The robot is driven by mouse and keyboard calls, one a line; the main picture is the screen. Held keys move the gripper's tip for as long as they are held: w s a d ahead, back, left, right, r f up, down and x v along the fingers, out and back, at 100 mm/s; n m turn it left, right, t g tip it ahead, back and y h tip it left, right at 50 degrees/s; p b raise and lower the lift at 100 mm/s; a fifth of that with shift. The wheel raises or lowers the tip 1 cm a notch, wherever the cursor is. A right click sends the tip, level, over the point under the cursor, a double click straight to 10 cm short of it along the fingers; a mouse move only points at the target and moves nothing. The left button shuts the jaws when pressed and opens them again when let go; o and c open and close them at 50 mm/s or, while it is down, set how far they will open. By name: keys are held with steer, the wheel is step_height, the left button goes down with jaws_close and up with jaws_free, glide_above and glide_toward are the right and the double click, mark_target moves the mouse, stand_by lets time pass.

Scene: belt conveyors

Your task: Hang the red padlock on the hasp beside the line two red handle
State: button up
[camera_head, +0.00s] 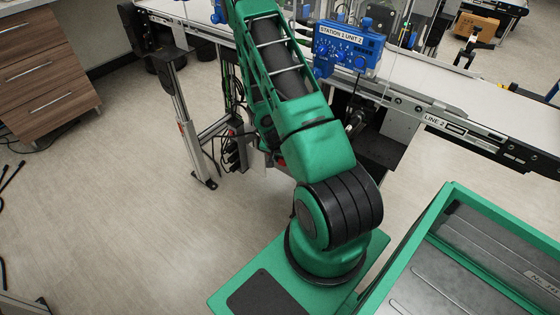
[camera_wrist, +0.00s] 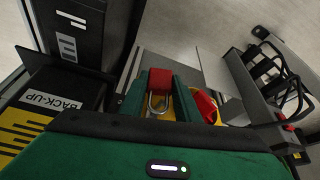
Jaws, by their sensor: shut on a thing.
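In the wrist view my gripper (camera_wrist: 161,90) is shut on the red padlock (camera_wrist: 160,78). The padlock's red body sits between the two green fingers, with its metal shackle (camera_wrist: 151,104) pointing towards the bottom of the picture. The red handle (camera_wrist: 206,106) shows just right of the right finger, on a yellow backing (camera_wrist: 220,113), partly hidden by that finger. I cannot make out the hasp. In the head view my green arm hides the gripper, padlock and handle.
A box marked BACK-UP (camera_wrist: 52,98) and a dark upright unit (camera_wrist: 72,30) stand left in the wrist view. Black cables (camera_wrist: 280,80) are at right. The head view shows the LINE 2 conveyor (camera_head: 470,95), a blue station unit (camera_head: 347,47) and a wooden drawer cabinet (camera_head: 40,65).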

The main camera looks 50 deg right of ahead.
steer(key=o, duration=1.1)
steer(key=shift+o, duration=0.2)
steer(key=v, duration=1)
steer(key=shift+a+r, duration=0.15)
steer(key=shift+r, duration=0.2)
